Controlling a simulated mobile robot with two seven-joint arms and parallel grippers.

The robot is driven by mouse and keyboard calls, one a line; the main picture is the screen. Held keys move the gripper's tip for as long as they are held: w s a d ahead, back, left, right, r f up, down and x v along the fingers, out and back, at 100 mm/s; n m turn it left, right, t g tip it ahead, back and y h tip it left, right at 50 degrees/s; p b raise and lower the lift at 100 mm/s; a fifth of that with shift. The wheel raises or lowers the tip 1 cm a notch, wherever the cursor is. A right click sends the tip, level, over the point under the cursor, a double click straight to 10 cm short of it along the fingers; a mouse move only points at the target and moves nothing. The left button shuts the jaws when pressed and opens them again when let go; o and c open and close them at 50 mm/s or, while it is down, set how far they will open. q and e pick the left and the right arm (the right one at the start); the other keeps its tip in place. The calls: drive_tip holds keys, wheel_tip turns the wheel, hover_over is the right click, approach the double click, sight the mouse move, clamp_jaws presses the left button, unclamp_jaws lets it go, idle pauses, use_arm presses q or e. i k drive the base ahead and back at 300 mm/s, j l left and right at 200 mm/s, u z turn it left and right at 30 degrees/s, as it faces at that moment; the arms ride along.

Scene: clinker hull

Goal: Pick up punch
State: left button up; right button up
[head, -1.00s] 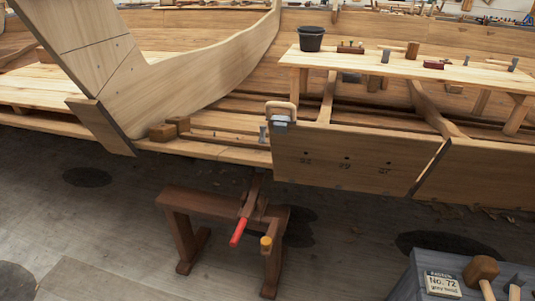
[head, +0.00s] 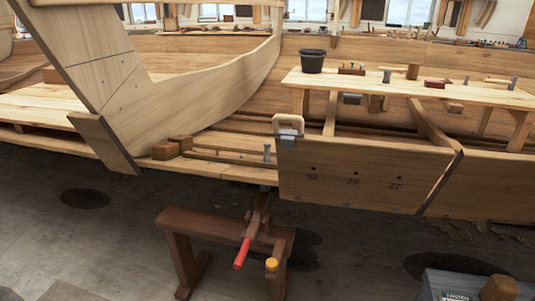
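Neither of my grippers is in view. I cannot tell for sure which thing is the punch. A small grey upright tool (head: 267,152) stands on the low planks beside the clamp (head: 289,128) at the hull plank's upper left corner. Similar small grey tools stand on the raised plank bench, one near its middle (head: 387,76) and one toward its right end (head: 513,83). All are too small to make out in detail.
The raised bench (head: 440,92) also bears a black bucket (head: 312,61), a mallet (head: 412,71) and a dark red block (head: 435,84). A brown trestle (head: 215,225) with a red-handled clamp (head: 242,253) stands in front. A grey chest (head: 440,284) is at lower right. The left floor is clear.

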sight(266, 146)
drive_tip(key=i+l+u, duration=0.1)
drive_tip(key=i+u, duration=0.3)
drive_tip(key=i+l+u, duration=0.25)
drive_tip(key=u, duration=0.15)
drive_tip(key=i, duration=0.1)
